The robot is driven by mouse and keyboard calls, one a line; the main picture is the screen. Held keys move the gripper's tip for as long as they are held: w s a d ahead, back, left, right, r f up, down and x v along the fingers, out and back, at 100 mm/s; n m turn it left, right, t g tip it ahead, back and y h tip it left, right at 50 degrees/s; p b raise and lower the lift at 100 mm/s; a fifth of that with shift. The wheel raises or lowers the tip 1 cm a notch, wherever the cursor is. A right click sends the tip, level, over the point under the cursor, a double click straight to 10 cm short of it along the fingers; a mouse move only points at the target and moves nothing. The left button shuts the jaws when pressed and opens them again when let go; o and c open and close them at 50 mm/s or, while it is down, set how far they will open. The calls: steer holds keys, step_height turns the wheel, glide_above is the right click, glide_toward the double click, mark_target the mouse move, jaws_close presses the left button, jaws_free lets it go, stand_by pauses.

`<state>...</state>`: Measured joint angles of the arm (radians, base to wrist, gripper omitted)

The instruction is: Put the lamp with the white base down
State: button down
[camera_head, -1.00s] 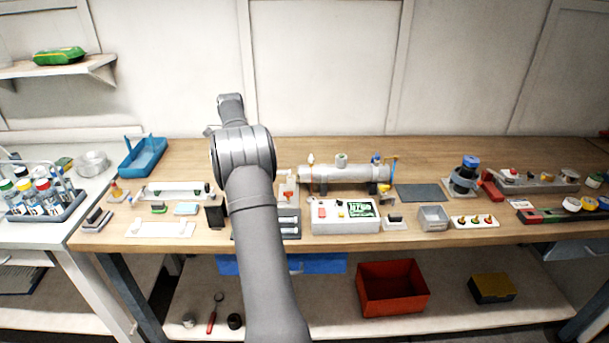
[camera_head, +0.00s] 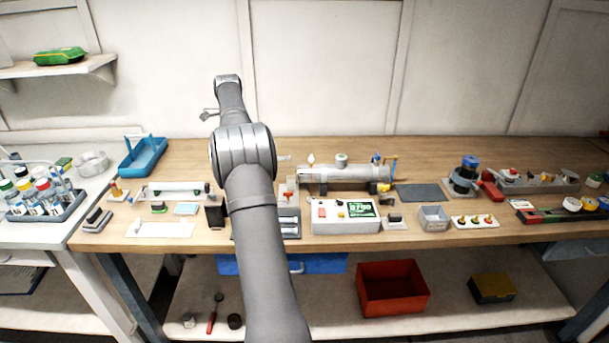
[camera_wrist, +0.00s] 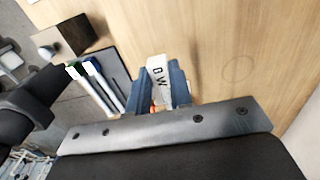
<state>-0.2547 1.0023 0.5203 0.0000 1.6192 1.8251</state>
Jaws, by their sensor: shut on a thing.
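My gripper (camera_wrist: 164,88) is shut on a white piece with dark letters, the end of the lamp with the white base (camera_wrist: 157,70). The blue fingers stand on either side of it, above bare wood. The rest of the lamp is hidden. In the head view my arm hides the fingers; a small pale end, perhaps the lamp's, shows right of the arm. Two slim tubes (camera_wrist: 100,90) lie in a dark tray (camera_wrist: 118,68), left of the fingers in the wrist view. The tray also shows in the head view (camera_head: 288,236), partly behind my arm.
A black block (camera_head: 216,214) stands left of the tray. A grey cylindrical reactor (camera_head: 340,173) and a white control box (camera_head: 345,217) with a green display are to the right. A blue bin (camera_head: 143,157) stands at back left.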

steer(key=s+d, duration=1.2)
steer(key=s, duration=0.2)
steer(key=w+a+f, duration=0.1)
steer(key=a+f, duration=0.1)
steer(key=a, duration=0.1)
steer(key=a+f, duration=0.3)
steer(key=a, duration=0.1)
steer(key=w+a+f, duration=0.1)
steer(key=a+f, duration=0.1)
steer(key=a, duration=0.1)
steer(key=shift+w+a+f, duration=0.15)
steer(key=shift+w, duration=0.15)
steer(key=shift+f, duration=1.95)
steer(key=shift+f, duration=0.1)
steer(key=c, duration=1.6)
jaws_free()
